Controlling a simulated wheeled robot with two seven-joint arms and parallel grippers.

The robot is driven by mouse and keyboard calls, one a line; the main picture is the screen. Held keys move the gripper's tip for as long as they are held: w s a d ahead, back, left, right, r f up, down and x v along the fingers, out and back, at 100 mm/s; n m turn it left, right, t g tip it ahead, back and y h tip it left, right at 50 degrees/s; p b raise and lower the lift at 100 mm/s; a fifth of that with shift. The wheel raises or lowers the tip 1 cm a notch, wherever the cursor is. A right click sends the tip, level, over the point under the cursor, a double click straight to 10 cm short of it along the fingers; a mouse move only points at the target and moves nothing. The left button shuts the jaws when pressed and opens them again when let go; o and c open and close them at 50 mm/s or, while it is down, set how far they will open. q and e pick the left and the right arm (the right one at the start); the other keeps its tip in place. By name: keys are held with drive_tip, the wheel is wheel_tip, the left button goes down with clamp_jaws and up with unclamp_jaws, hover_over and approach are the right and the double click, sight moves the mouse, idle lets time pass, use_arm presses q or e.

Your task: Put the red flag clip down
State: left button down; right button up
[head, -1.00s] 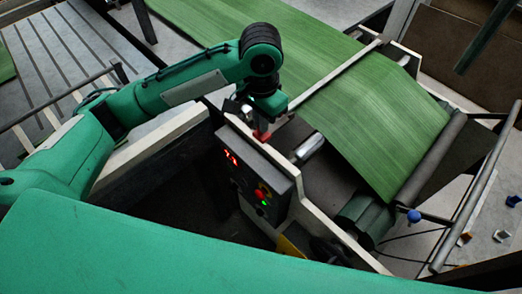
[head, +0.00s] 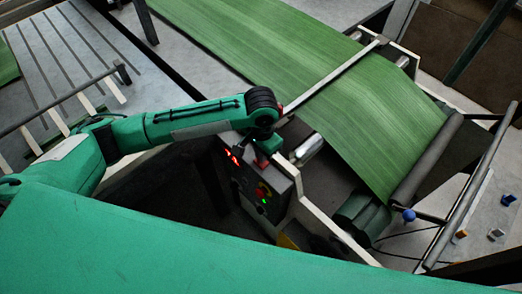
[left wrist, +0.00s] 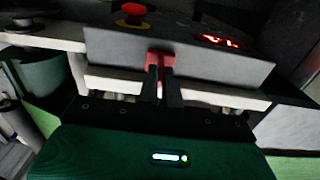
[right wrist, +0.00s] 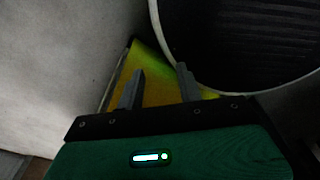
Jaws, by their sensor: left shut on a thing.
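The red flag clip (left wrist: 160,58) is between the two dark fingers of my left gripper (left wrist: 163,75) in the left wrist view. The clip is at the near edge of the dark control box (left wrist: 205,62); I cannot tell whether it touches the box. In the head view the clip (head: 262,160) shows as a small red patch at the box's upper edge, partly hidden by my left gripper (head: 264,147). My right gripper (right wrist: 160,82) is open with nothing between its fingers; it is out of the head view.
The control box has lit red digits (head: 232,156), a red button (head: 262,190) and a green light. A green sheet (head: 330,95) runs over rollers behind it. In the right wrist view a yellow surface (right wrist: 155,75) and a dark round thing (right wrist: 240,40) lie beyond the fingers.

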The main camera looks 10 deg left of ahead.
use_arm(q)
drive_tip(key=shift+f, duration=0.1)
drive_tip(key=c, duration=1.6)
unclamp_jaws()
drive_tip(key=shift+r+b, duration=1.45)
drive_tip(key=shift+r, duration=4.7)
